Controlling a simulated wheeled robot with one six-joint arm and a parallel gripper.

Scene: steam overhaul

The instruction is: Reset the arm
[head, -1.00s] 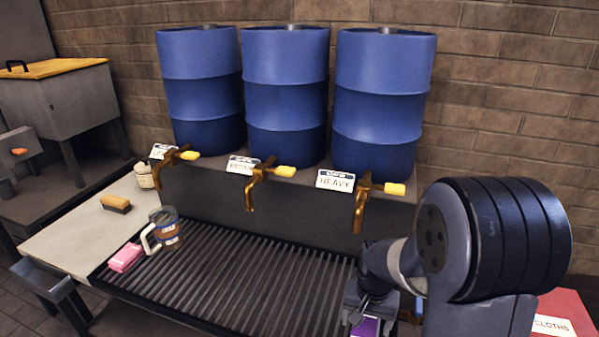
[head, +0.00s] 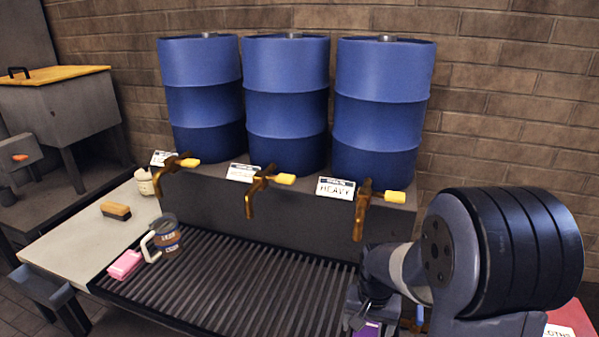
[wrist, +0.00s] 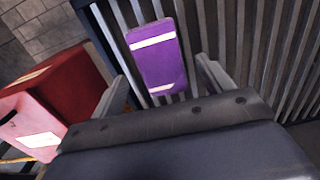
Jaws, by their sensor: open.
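My gripper (wrist: 165,85) is open in the wrist view, with its two fingers apart above the slatted grate (wrist: 230,40). A purple block with white bands (wrist: 155,58) lies on the grate ahead of and between the fingers; I see no finger touching it. In the head view my arm stands at the right, and only a bit of the purple block (head: 368,329) shows at the bottom edge. The fingertips are hidden there.
A mug (head: 167,238) and a pink block (head: 125,265) are at the grate's left end. A brush (head: 116,211) lies on the pale counter (head: 75,235). Three blue drums (head: 287,105) with brass taps stand behind. A red bin (wrist: 60,85) is beside the grate.

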